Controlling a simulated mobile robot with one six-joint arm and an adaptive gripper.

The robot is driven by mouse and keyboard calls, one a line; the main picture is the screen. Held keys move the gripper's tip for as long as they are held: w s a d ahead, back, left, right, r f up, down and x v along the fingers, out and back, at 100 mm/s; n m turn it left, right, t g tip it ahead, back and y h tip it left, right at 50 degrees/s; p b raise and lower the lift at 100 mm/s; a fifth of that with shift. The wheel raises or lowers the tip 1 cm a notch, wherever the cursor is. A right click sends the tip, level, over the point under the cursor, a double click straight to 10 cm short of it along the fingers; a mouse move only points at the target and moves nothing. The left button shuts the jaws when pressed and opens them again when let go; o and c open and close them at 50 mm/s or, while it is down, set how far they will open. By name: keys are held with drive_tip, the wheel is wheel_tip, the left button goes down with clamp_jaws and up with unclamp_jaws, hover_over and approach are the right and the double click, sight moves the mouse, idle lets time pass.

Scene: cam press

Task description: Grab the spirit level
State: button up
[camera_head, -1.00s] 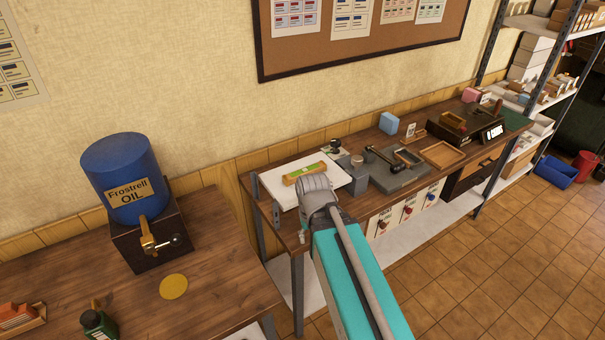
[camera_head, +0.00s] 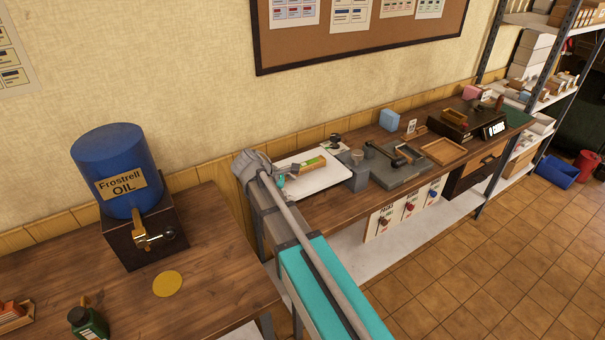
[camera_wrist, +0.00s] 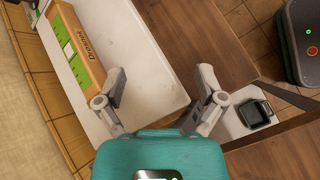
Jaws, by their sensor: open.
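The spirit level is a wood-coloured bar with a green label face. It lies on a white board (camera_head: 333,180) at the left end of the far bench. In the head view the spirit level (camera_head: 312,163) is partly hidden by my gripper (camera_head: 287,174). In the wrist view the spirit level (camera_wrist: 78,45) lies at the upper left, lettering on its side, on the same white board (camera_wrist: 152,70).
A grey block (camera_head: 357,178) and a dark metal plate (camera_head: 392,174) stand right of the board. A blue oil drum (camera_head: 116,165) stands on the nearer table at left. A wall rises close behind the bench.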

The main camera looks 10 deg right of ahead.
drive_tip(key=w+a+r+n+h, duration=0.1)
drive_tip(key=w+a+n, duration=0.1)
drive_tip(key=w+a+r+n+t+h+b, duration=0.1)
drive_tip(key=w+a+n, duration=0.1)
drive_tip(key=w, duration=0.1)
drive_tip(key=w+a+r+n+t+h+b, duration=0.1)
drive_tip(key=w+a+n, duration=0.1)
drive_tip(key=w, duration=0.1)
drive_tip(key=shift+w+a+r+n+h, duration=0.1)
drive_tip(key=shift+w+a+n+h, duration=0.15)
drive_tip(key=shift+n+h, duration=0.15)
drive_tip(key=shift+w+a+r+n+t+h, duration=0.25)
drive_tip(key=shift+r+n+t+h, duration=0.05)
drive_tip(key=shift+n, duration=0.1)
drive_tip(key=b, duration=0.3)
approach(304, 168)
drive_tip(key=shift+w+d+f, duration=0.25)
drive_tip(key=shift+w+d, duration=0.15)
drive_tip(key=shift+w, duration=0.2)
drive_tip(key=shift+w+d+f, duration=0.25)
drive_tip(key=shift+w+d, duration=0.15)
drive_tip(key=shift+w, duration=0.25)
drive_tip(key=shift+w+d+f, duration=0.1)
drive_tip(key=shift+w+d, duration=0.1)
drive_tip(key=shift+d, duration=0.3)
